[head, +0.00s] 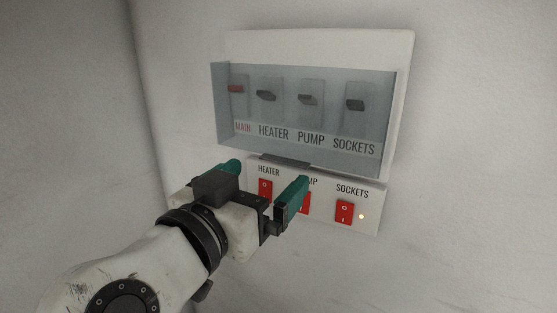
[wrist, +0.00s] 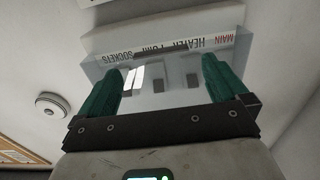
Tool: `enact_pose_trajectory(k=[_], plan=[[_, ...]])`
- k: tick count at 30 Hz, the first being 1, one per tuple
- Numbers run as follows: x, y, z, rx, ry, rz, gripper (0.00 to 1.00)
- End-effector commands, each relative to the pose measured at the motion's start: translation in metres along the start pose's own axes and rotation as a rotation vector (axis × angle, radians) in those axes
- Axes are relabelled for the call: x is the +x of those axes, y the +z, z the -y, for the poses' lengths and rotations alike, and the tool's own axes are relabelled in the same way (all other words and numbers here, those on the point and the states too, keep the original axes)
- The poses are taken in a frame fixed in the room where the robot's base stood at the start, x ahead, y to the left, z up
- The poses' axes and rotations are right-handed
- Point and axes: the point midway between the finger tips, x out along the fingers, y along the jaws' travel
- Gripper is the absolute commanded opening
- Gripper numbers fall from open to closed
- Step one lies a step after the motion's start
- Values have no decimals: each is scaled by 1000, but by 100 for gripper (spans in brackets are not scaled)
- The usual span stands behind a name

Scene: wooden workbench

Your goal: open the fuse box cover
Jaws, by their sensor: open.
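The fuse box (head: 318,44) is a white box on the wall with a clear, bluish cover (head: 300,116). The cover is shut over a row of switches labelled MAIN, HEATER, PUMP and SOCKETS. A dark lip (head: 286,161) runs along the cover's lower edge. My gripper (head: 264,180) is open and empty, with green fingers spread apart just below and in front of that lip. In the wrist view, the cover (wrist: 172,70) appears upside down between and beyond my two fingers (wrist: 160,88). I cannot tell whether a finger touches the box.
Below the cover is a white panel with red rocker switches for HEATER (head: 265,188), PUMP (head: 305,203) and SOCKETS (head: 344,212). A small light (head: 361,216) glows beside the SOCKETS switch. My right finger partly hides the PUMP switch. The wall to the right is bare.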

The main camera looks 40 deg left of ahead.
Motion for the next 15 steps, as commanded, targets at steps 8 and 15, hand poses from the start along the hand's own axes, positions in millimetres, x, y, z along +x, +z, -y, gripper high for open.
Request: enact_pose_trajectory(k=[8,15], plan=[[39,-1,0,-1,1,1,100],[48,1,0,0,-1,1,100]])
